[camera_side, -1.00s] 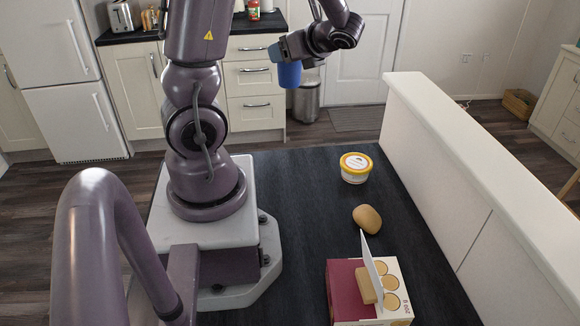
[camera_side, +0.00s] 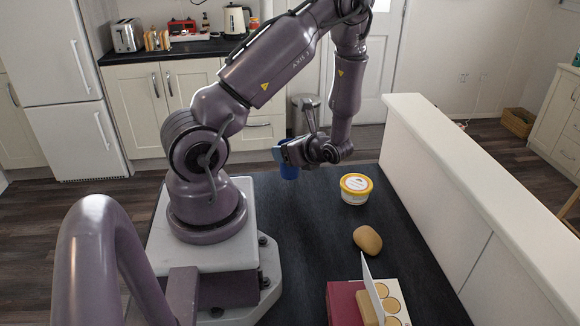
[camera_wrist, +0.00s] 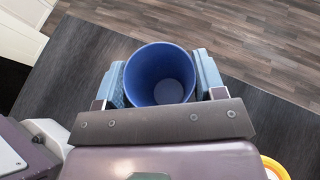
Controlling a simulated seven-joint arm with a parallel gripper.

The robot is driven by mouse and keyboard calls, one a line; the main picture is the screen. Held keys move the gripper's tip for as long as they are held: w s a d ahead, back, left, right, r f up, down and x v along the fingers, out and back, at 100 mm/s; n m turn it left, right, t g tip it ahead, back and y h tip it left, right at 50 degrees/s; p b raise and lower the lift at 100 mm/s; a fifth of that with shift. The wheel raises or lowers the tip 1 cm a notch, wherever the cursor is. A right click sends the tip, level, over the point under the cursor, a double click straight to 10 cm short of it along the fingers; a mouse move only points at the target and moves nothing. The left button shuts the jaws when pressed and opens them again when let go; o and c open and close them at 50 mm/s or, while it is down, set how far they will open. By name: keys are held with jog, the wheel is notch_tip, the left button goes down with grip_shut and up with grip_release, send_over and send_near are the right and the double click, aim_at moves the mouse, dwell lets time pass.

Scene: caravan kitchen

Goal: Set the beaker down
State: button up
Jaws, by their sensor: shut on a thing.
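The blue beaker (camera_side: 289,171) is upright in my gripper (camera_side: 283,152), over the far part of the dark worktop. In the wrist view, the beaker (camera_wrist: 160,74) shows its open mouth and empty inside. The two pale blue fingers of my gripper (camera_wrist: 160,82) press on its left and right sides. In the side view its base is low, near the worktop (camera_side: 305,225); I cannot tell whether it touches.
A yellow-lidded tub (camera_side: 356,188) stands right of the beaker, with a brown potato-like object (camera_side: 367,239) nearer. An open box (camera_side: 345,304) lies at the front. A white partition (camera_side: 450,170) bounds the right side. The worktop around the beaker is clear.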

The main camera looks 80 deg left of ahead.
jog(key=shift+f, duration=1.9)
jog(key=shift+f, duration=0.1)
jog(key=o, duration=0.9)
jog(key=v, duration=1.2)
jog(key=s+d+r+n+t+h, duration=0.1)
jog(key=d+r+n+t+h, duration=0.2)
jog(key=d+r, duration=0.3)
jog(key=s+d+r+n+t+h, duration=0.1)
jog(key=d+r+n+t+h, duration=0.3)
jog(key=r, duration=0.6)
jog(key=s+d+r+n+t+h, duration=0.1)
jog(key=d+r+n+t+h, duration=0.3)
jog(key=d+r, duration=0.3)
jog(key=shift+d+r+n+t, duration=0.3)
jog(key=shift+d+r+t, duration=0.05)
jog(key=shift+r+t, duration=0.25)
